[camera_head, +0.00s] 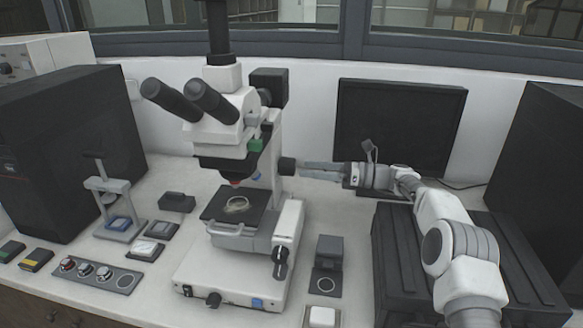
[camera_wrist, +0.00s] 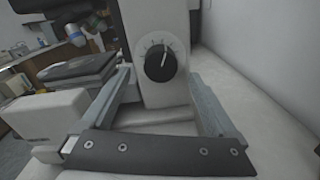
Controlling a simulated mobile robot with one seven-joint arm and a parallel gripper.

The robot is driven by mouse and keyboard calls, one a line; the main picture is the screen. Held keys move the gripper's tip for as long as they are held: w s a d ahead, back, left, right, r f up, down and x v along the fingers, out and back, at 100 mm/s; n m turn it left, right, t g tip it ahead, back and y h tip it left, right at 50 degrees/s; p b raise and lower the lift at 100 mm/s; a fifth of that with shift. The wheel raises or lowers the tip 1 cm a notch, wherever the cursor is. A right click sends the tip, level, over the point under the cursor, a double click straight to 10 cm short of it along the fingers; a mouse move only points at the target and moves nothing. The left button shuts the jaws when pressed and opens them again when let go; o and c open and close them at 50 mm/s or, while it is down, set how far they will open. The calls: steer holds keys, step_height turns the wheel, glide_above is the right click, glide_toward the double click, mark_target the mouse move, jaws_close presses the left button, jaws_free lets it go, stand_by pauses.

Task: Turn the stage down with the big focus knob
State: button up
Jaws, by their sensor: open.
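The white microscope (camera_head: 262,140) stands mid-bench. Its big focus knob (camera_head: 288,166) is black and sits on the right side of the column. In the wrist view the knob (camera_wrist: 160,63) shows a white pointer line, turned roughly upward, and a ring of dial marks. The black stage (camera_head: 213,211) carries a round sample and also shows in the wrist view (camera_wrist: 75,68), at left. My gripper (camera_head: 305,168) comes in level from the right, close to the knob. In the wrist view my gripper (camera_wrist: 158,78) is open, its fingers either side of the knob. Contact is not clear.
A dark monitor (camera_head: 400,125) stands behind my arm. A smaller black knob (camera_head: 281,254) sits low on the microscope base. A small dark block unit (camera_head: 328,262) and a ribbed black box (camera_head: 400,262) stand right of the base. A control strip (camera_head: 96,274) lies at front left.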

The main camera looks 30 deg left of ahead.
mark_target(295, 167)
steer(key=x, duration=0.6)
steer(key=shift+f, duration=0.1)
steer(key=c, duration=1.4)
steer(key=shift+d, duration=0.1)
